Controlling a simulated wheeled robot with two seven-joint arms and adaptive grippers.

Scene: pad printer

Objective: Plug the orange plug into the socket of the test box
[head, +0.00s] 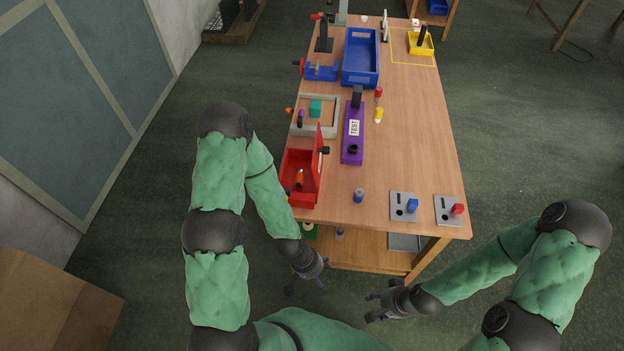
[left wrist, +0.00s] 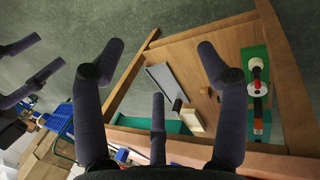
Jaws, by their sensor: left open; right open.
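The purple test box (head: 347,140) lies on the table with a white TEST label. A round black part (head: 353,149), perhaps the socket, sits at its near end, and a black block (head: 357,97) at its far end. A small orange thing (head: 299,178), perhaps the orange plug, is in the red box (head: 299,196); its shape is too small to make out. My left gripper (head: 308,288) is open and empty off the table's near left corner; its fingers also show in the left wrist view (left wrist: 158,75). My right gripper (head: 370,307) is open and empty in front of the table.
The red box's raised lid (head: 319,165) stands between it and the test box. A blue bin (head: 360,60) stands farther back. The table's right middle is clear.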

